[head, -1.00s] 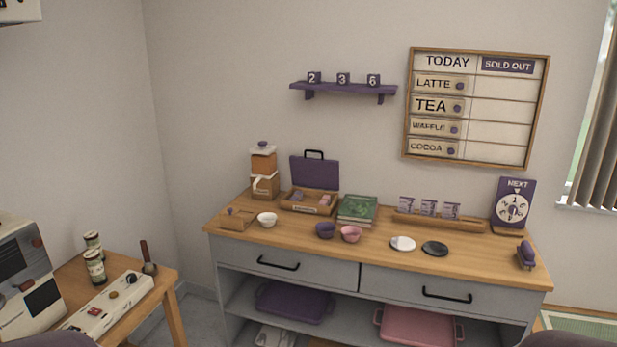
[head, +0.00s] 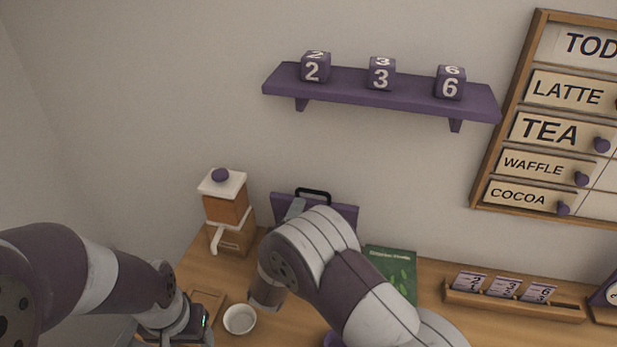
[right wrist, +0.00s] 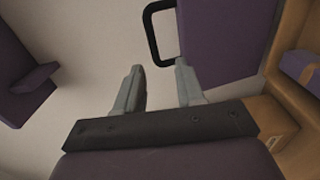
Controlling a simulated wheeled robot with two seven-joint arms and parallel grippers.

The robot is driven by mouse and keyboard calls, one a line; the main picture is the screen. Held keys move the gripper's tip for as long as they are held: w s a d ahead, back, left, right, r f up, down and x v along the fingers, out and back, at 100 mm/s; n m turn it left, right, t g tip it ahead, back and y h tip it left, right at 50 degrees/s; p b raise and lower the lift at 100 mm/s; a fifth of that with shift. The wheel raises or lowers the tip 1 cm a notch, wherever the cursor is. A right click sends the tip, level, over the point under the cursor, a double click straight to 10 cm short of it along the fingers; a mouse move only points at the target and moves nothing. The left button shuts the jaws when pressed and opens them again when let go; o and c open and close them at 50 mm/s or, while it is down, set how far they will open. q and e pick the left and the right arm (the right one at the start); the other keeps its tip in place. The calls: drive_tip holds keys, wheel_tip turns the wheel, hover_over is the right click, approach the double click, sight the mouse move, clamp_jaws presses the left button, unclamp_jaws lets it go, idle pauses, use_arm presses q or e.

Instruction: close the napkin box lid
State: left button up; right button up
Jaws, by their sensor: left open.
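The napkin box's purple lid (head: 342,216) stands raised, its black handle (head: 313,194) on top. My right arm hides the box body in the head view. In the right wrist view the lid (right wrist: 230,38) and handle (right wrist: 150,30) are at the top, and part of the wooden box (right wrist: 290,100) is at the right. My right gripper (right wrist: 158,82) is open, with nothing between its fingers; one fingertip is close to the handle's lower end, and I cannot tell if they touch. My left gripper (head: 188,328) is open near the counter's front left, partly cut off.
A white bowl (head: 239,319) stands between my arms. A coffee grinder (head: 227,212) is left of the lid, a green book (head: 393,270) right of it. A card rack (head: 515,298) sits further right. A purple shelf (head: 380,95) with number cubes hangs above.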

sight(308, 190)
drive_tip(key=x, duration=0.2)
drive_tip(key=p+x, duration=0.1)
drive_tip(key=x, duration=0.1)
drive_tip(key=r+p+x, duration=0.1)
drive_tip(key=x, duration=0.2)
drive_tip(key=shift+d, duration=0.3)
drive_tip(key=shift+x, duration=1.2)
drive_tip(key=shift+f, duration=0.15)
drive_tip(key=c, duration=0.3)
drive_tip(key=shift+a, duration=0.1)
clamp_jaws()
use_arm(q)
drive_tip(key=r, duration=0.1)
drive_tip(key=s+r, duration=0.1)
drive_tip(key=r, duration=0.1)
drive_tip(key=shift+r, duration=0.1)
use_arm(e)
drive_tip(key=shift+f, duration=0.1)
